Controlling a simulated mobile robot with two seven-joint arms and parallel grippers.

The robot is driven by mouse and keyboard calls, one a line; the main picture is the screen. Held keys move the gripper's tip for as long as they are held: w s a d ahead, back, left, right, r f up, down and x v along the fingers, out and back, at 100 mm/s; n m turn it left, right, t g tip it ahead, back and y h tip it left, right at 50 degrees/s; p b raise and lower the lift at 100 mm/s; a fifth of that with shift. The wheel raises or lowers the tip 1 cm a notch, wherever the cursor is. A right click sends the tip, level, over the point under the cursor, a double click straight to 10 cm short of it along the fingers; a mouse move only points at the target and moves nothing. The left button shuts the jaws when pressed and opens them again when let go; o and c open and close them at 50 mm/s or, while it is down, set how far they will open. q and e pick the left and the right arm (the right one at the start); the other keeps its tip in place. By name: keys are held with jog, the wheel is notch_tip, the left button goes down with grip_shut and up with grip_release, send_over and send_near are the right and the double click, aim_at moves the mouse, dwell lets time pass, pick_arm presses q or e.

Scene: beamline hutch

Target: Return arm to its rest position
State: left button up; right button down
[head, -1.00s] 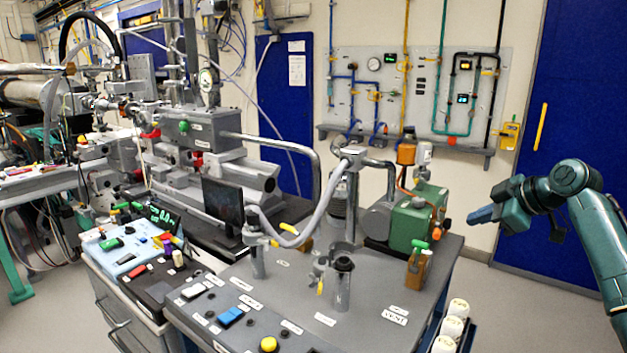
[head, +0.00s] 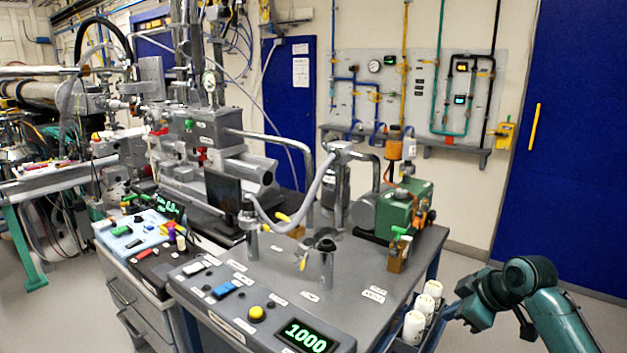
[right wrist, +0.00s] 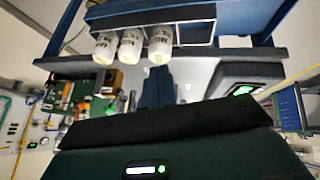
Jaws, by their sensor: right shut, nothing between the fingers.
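My right arm shows at the lower right of the head view, with its dark teal right gripper (head: 452,312) low beside the right edge of the grey cart (head: 345,290). The gripper is shut and empty, close to the white bottles on the cart's side; I cannot tell the exact gap. In the right wrist view its narrow dark blue fingers (right wrist: 158,88) are together, below the bottles in the picture. My left gripper is not in view.
Several white bottles (head: 414,328) stand in a side rack on the cart.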

jog(key=s+a+f+m+g, duration=0.1)
jog(key=s+a+f, duration=0.1)
jog(key=s+f, duration=0.3)
jog(key=s+a+f+m+h, duration=0.1)
jog(key=s+a+f, duration=0.2)
jog(key=s, duration=0.4)
jog(key=s+a+f+m+g, duration=0.1)
jog(key=s+a+f, duration=0.1)
jog(key=s+f, duration=0.25)
jog(key=s+m+h, duration=0.2)
jog(key=s+m, duration=0.4)
jog(key=s, duration=1.2)
jog(key=w+a+f+n+t+y, duration=0.1)
jog(key=w+a+f+t+y, duration=0.1)
jog(key=w+a+f+t, duration=0.4)
jog(key=shift+w+f+t+y, duration=0.25)
jog(key=shift+t+y, duration=0.05)
jog(key=shift+y, duration=0.1)
